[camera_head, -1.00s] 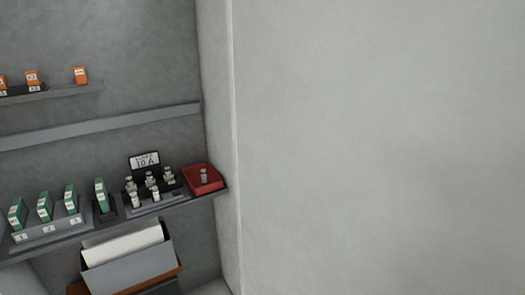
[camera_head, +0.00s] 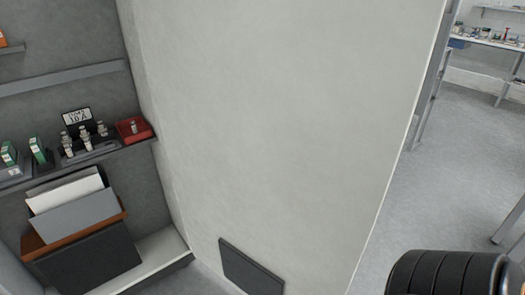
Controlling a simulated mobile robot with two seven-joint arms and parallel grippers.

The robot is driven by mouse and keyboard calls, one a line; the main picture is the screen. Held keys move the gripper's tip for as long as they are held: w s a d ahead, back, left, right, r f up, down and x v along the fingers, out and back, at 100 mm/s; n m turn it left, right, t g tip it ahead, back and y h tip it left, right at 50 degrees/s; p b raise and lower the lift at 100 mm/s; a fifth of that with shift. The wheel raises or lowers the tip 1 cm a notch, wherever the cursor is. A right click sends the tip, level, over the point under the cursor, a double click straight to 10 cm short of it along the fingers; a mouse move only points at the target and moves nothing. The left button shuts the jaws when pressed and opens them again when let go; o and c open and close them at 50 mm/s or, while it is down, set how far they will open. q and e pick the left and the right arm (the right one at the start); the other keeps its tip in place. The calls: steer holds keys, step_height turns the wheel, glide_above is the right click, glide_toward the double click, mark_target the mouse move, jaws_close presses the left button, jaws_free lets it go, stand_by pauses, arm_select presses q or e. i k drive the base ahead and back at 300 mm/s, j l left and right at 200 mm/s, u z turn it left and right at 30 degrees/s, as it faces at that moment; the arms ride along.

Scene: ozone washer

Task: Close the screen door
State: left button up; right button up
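No screen door can be made out in the head view. A large pale wall (camera_head: 270,120) fills the middle of the picture, with its right edge standing free. A dark ribbed cylindrical part shows at the bottom right corner; it may be part of my own arm. Neither gripper's fingers are in view.
A shelf (camera_head: 105,150) at the left holds small bottles, green boxes (camera_head: 38,150) and a red tray (camera_head: 133,131). Grey and white bins (camera_head: 75,215) stand below it. A dark panel (camera_head: 250,268) is low on the wall. Open floor (camera_head: 440,170) and a workbench (camera_head: 490,42) lie to the right.

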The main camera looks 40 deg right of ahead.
mark_target(284, 124)
steer(key=k+l+u, duration=0.25)
steer(key=k+l, duration=0.35)
steer(key=k+l+u, duration=0.1)
steer(key=l, duration=0.3)
steer(key=k+l+u, duration=0.15)
steer(key=k+l, duration=0.2)
steer(key=k+l+u, duration=0.1)
steer(key=l, duration=0.4)
steer(key=k+l, duration=0.1)
steer(key=l, duration=0.35)
steer(key=l+u, duration=0.2)
steer(key=l, duration=1.3)
steer(key=k, duration=0.05)
